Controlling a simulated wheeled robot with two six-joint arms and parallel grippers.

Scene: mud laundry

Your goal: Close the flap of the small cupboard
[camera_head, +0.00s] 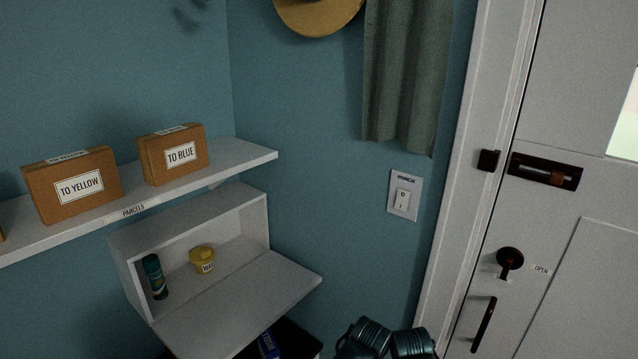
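The small cupboard (190,220) is a white open-fronted box on the blue wall, below the parcel shelf. Its flap (240,308) is open, folded down and out from the cupboard's lower front edge, and looks roughly level. Inside the cupboard stand a dark green cylinder (154,277) at the left and a yellow tub (202,260) with a label. Nothing is seen lying on the flap. Neither of my grippers is in view.
Parcels marked TO YELLOW (78,187) and TO BLUE (180,156) stand on the shelf (245,155). Dark boot-like things (385,342) sit right of the flap, and a blue item (268,345) below it. A white door (560,270) is at the right.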

